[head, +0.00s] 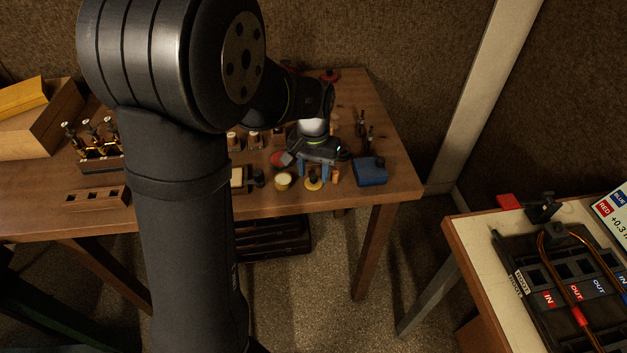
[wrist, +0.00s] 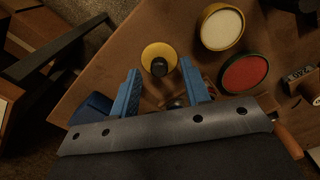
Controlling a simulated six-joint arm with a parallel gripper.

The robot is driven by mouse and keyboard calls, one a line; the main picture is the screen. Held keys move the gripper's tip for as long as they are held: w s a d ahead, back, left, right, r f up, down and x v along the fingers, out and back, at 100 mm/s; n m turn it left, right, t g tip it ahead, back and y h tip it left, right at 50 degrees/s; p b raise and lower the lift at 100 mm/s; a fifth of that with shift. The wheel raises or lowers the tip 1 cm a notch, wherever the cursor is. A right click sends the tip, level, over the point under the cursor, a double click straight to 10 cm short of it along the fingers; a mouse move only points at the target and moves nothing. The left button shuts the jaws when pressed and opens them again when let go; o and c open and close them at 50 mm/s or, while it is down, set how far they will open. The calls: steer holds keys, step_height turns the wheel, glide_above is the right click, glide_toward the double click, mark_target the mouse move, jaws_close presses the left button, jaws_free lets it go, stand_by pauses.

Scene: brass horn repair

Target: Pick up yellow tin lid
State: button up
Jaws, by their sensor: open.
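The yellow tin lid (head: 313,185) is a round yellow disc with a dark knob, lying near the front edge of the wooden table. In the wrist view the lid (wrist: 150,52) lies just beyond my fingertips, roughly centred between them. My gripper (head: 314,173) has two blue fingers, apart and empty, pointing down close to the lid. In the wrist view my gripper (wrist: 161,76) holds nothing. I cannot tell its exact height above the table.
An open yellow tin (head: 283,182) with pale contents stands left of the lid. A red-topped round tin (wrist: 245,73) is close by. A blue box (head: 369,171) sits to the right. A small wooden piece (head: 335,175) stands beside my right finger. The table edge (head: 270,208) is near.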

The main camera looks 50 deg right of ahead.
steer(key=shift+f, duration=0.65)
jaws_close()
steer(key=shift+r, duration=0.1)
steer(key=shift+r, duration=0.65)
step_height(320, 180, up, 3)
steer(key=shift+r, duration=0.1)
steer(key=s+a+r, duration=0.2)
steer(key=s+r, duration=0.4)
steer(key=s, duration=0.5)
steer(key=n, duration=0.9)
glide_toward(314, 176)
steer(key=w+a, duration=0.5)
steer(key=w, duration=0.1)
steer(key=shift+w+d+f, duration=0.1)
steer(key=shift+f, duration=1.6)
steer(key=shift+d+f, duration=0.1)
steer(key=shift+f, duration=1.6)
